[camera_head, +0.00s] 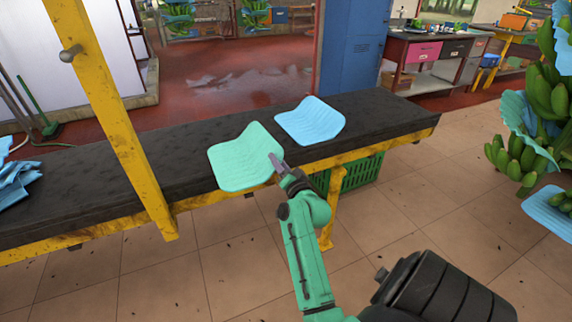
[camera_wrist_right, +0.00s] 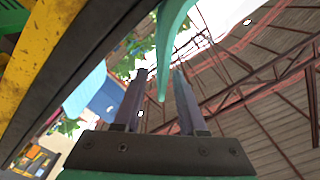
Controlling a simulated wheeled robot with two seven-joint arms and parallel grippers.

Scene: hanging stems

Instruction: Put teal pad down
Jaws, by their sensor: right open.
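The teal pad (camera_head: 240,158) is on the black conveyor (camera_head: 185,165), its front part reaching over the near edge; I cannot tell whether it lies fully flat. My right gripper (camera_head: 274,158) is at the pad's right edge. In the right wrist view the open right gripper (camera_wrist_right: 160,72) has the curled teal pad edge (camera_wrist_right: 173,35) hanging between its fingertips, with gaps showing beside it. My left gripper is not in view.
A light blue pad (camera_head: 311,121) lies on the conveyor to the right of the teal one. More blue pads (camera_head: 15,182) are piled at the far left. A yellow post (camera_head: 115,120) stands in front of the belt. Banana bunches (camera_head: 545,100) hang at the right.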

